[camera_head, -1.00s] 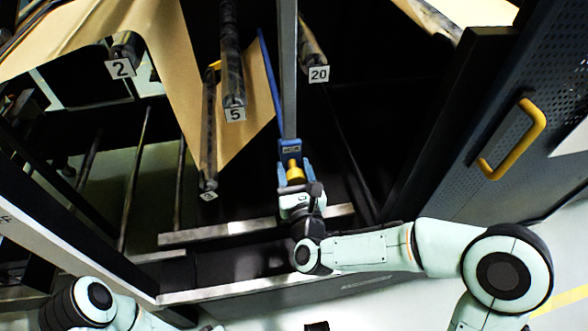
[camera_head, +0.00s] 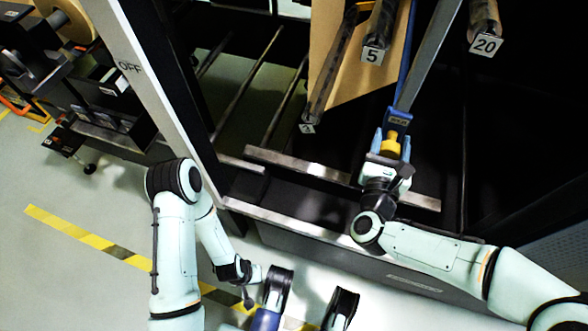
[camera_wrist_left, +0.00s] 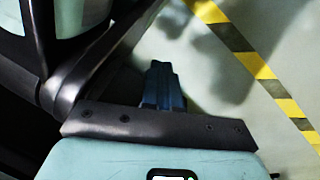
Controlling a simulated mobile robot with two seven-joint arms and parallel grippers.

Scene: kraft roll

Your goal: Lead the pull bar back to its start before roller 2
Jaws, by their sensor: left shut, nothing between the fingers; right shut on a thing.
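The pull bar (camera_head: 425,60) is a long grey bar slanting up out of the head view, with a labelled blue block (camera_head: 398,117) at its near end. My right gripper (camera_head: 391,140) is shut at this end, around a yellow part below the blue block. Roller 2 is not in the head view. Brown kraft paper (camera_head: 345,65) hangs left of the bar, with a blue strip along its right edge. My left gripper (camera_wrist_left: 162,75) is shut and empty in the left wrist view, above the floor and away from the bar.
Roller 5 (camera_head: 380,30), roller 20 (camera_head: 485,20) and a roller labelled 3 (camera_head: 318,105) stand around the bar. A metal rail (camera_head: 300,166) crosses the machine's front. A white frame post marked OFF (camera_head: 150,75) stands left. Open floor with yellow-black tape (camera_head: 85,237) lies left.

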